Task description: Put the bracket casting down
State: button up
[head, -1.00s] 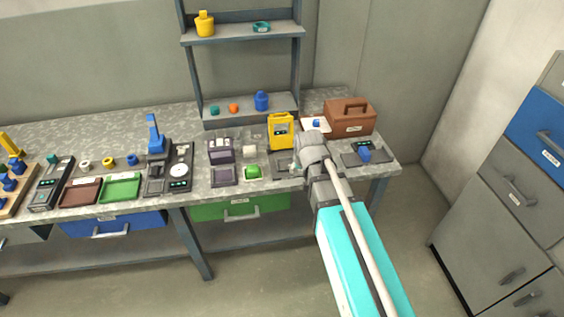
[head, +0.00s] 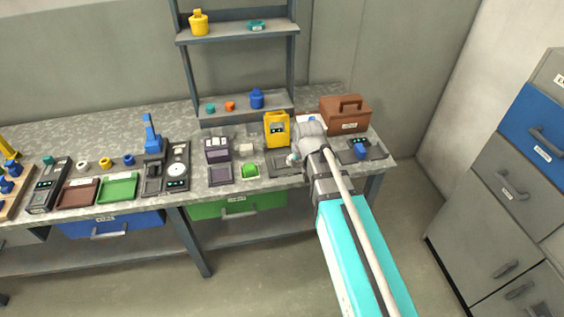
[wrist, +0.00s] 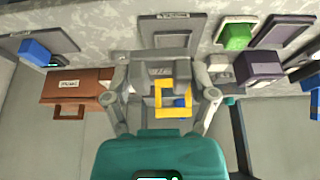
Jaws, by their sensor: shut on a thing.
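My gripper (wrist: 163,75) is shut on a light grey piece (wrist: 159,84), seemingly the bracket casting, which shows between the fingers in the wrist view. A dark grey plate (wrist: 165,35) with a label lies on the bench just beyond the fingertips. In the head view my gripper (head: 300,157) is low over the bench, at the right end of that plate (head: 279,170), in front of the yellow device (head: 277,130). My own wrist hides most of the casting there, and I cannot tell whether it touches the plate.
A brown toolbox (head: 345,117) stands behind and right of my gripper. A dark tray (head: 374,149) with a blue part (head: 360,151) is to the right. A green part (head: 249,171) and a purple box (head: 216,150) are to the left. A shelf (head: 240,32) rises behind.

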jog(key=shift+w+f, duration=0.1)
jog(key=b, duration=0.5)
send_near(282, 163)
jog(key=w+f+b, duration=0.1)
jog(key=b, duration=0.2)
jog(key=shift+d+f, duration=0.15)
jog(key=shift+w+a+f+b, duration=0.25)
jog(key=shift+w+f+b, duration=0.2)
jog(key=shift+f+b, duration=0.1)
jog(key=shift+w+a+f+b, duration=0.2)
jog(key=shift+w+f+b, duration=0.25)
jog(key=shift+f+b, duration=0.25)
jog(key=shift+s+f+b, duration=0.1)
jog(key=shift+f+b, duration=1.15)
jog(key=shift+b, duration=0.05)
jog(key=shift+f, duration=0.2)
